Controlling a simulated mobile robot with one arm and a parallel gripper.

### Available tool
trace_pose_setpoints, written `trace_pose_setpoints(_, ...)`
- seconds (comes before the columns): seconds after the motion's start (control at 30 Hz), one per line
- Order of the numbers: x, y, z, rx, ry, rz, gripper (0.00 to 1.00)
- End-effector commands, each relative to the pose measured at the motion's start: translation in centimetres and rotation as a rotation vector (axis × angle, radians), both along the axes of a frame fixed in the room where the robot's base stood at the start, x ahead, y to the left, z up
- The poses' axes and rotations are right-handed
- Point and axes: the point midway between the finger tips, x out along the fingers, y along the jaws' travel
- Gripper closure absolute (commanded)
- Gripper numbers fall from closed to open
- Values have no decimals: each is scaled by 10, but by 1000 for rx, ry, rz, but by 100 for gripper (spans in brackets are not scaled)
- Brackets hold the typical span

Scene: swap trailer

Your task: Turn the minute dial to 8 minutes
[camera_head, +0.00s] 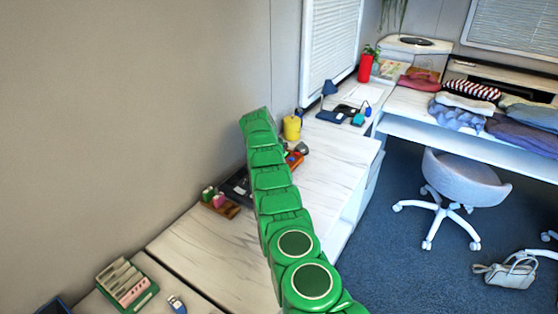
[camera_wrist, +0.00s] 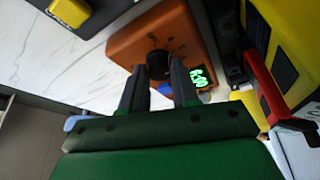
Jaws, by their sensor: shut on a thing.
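An orange timer box (camera_wrist: 125,45) lies on the white marbled surface in the wrist view, with tick marks around a black minute dial (camera_wrist: 158,62). Its green display (camera_wrist: 199,79) is turned sideways and seems to read 6:00. My gripper (camera_wrist: 158,78) is shut on the dial, one dark finger on each side. A small blue part shows between the fingers below the dial. In the head view, the orange timer (camera_head: 294,160) is partly hidden behind my green arm, and my gripper is hidden there.
In the wrist view, a yellow object (camera_wrist: 70,12) is at the upper left and a red-and-black item (camera_wrist: 265,90) is close at the right. In the head view, a yellow container (camera_head: 292,128) and a small rack (camera_head: 220,204) stand near my arm. The counter (camera_head: 335,165) is clear to the right.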

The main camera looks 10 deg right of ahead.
Motion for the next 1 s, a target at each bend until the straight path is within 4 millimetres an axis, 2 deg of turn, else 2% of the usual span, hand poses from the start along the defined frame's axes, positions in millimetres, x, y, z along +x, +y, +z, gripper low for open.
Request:
trace_pose_setpoints(0.8,0,1,-1,1,1,-20,100)
trace_pose_setpoints(0.83,0,1,-1,1,1,-20,67)
trace_pose_setpoints(0.97,0,1,-1,1,1,-20,48)
trace_pose_setpoints(1.0,0,1,-1,1,1,-20,47)
